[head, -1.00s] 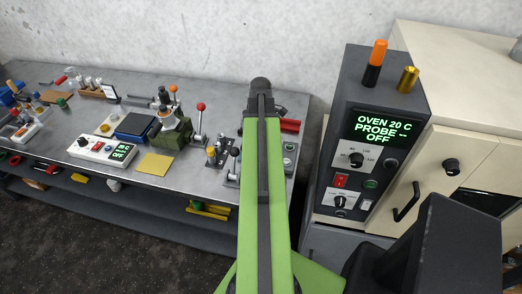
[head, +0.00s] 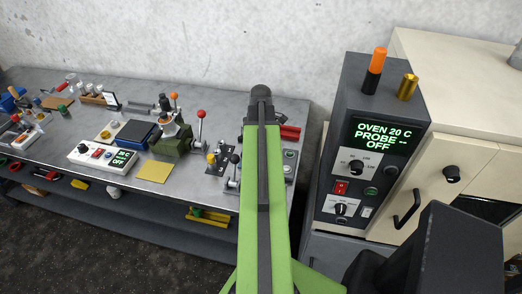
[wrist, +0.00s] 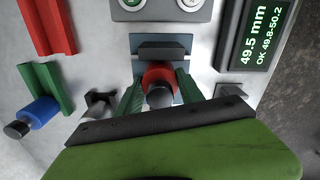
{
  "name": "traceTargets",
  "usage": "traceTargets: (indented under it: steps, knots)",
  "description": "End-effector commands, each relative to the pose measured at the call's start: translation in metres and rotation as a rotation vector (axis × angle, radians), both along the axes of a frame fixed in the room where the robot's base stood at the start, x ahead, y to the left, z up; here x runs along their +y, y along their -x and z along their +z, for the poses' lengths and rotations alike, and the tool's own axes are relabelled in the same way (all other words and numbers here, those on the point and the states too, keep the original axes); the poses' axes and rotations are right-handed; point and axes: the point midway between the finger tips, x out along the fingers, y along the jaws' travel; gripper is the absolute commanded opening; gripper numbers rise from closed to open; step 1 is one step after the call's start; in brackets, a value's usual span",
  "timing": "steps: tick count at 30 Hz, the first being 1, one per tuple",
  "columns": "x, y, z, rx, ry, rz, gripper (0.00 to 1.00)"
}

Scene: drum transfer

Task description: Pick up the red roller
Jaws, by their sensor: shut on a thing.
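The red roller (wrist: 157,74) shows in the wrist view, its dark end toward the camera, in front of a grey-blue block (wrist: 163,48). My gripper (wrist: 159,84) has its two dark green fingers on either side of the roller and is shut on it. I cannot tell whether the roller still touches the block behind it. In the head view my green arm hides the gripper and the roller.
A blue roller (wrist: 41,112) lies by a green holder (wrist: 40,88); a red holder (wrist: 48,25) is above it. A display reading 49.5 mm (wrist: 259,32) stands close on the right. The oven controller (head: 375,150) stands right of the bench (head: 140,195).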

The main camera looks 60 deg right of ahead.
Motion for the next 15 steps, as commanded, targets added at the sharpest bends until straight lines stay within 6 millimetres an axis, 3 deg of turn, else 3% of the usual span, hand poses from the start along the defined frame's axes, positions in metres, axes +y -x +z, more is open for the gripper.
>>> traceTargets:
  steps: [8,15]
  knots:
    - [0.0,0.0,0.016,0.0,0.0,0.0,0.0]
    - [0.0,0.0,0.064,0.0,0.0,0.0,0.0]
